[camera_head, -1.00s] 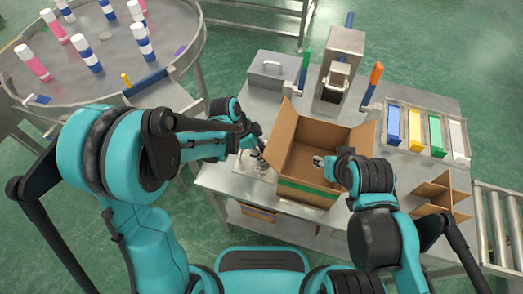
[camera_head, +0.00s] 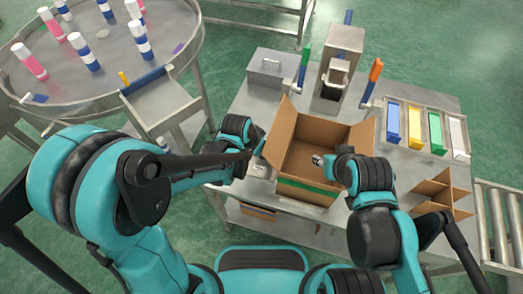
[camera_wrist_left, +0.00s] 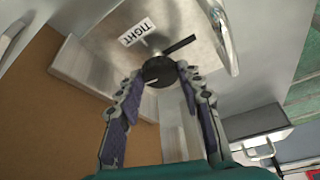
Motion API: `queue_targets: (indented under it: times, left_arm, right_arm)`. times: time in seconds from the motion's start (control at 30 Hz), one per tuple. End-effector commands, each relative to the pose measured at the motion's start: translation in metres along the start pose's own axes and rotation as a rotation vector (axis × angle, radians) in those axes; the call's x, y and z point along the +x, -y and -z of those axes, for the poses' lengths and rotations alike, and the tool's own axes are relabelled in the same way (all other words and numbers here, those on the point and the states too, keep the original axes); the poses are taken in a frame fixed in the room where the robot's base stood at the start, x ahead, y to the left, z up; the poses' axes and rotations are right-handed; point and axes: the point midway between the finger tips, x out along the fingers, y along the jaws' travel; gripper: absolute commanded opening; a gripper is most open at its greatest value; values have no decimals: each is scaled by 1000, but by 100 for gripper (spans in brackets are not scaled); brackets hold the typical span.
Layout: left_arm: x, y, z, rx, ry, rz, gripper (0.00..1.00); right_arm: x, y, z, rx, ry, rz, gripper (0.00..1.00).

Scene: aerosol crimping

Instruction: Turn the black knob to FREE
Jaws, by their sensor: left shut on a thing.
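The black knob (camera_wrist_left: 159,71) shows in the left wrist view on a pale metal plate (camera_wrist_left: 185,25), with a white mark on its lower face. A white TIGHT label (camera_wrist_left: 136,32) is above it to the left, and a thin black bar (camera_wrist_left: 181,46) lies at its upper right. No FREE label can be seen. My left gripper (camera_wrist_left: 160,75) is shut on the knob, one finger at each side. In the head view my left gripper (camera_head: 258,162) is partly hidden by its arm beside the carton. My right gripper (camera_head: 318,160) is over the carton, too small to read.
The open cardboard carton (camera_head: 309,190) stands close right of my left gripper. A lidded metal box (camera_head: 271,75) and a press-like machine (camera_head: 341,60) are behind it. Coloured bins (camera_head: 413,128) and a cardboard divider (camera_head: 437,193) are at the right. A round table (camera_head: 100,85) holds several bottles.

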Motion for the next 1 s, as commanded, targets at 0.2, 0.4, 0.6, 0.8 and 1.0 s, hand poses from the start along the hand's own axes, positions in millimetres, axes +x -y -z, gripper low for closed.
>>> queue_targets:
  times: [0.2,0.4,0.6,0.8,1.0]
  left_arm:
    - [0,0,0,-29,1,12,8]
    - [0,0,0,-33,2,14,8]
    - [0,0,0,-33,2,13,39]
    - [0,0,0,-32,1,13,58]
    - [-1,0,0,-32,1,13,58]
  right_arm:
    - [0,0,0,0,0,0,40]
    - [0,0,0,0,0,0,40]
    - [0,0,0,0,0,0,40]
    - [0,0,0,0,0,0,40]
    - [0,0,0,0,0,0,40]
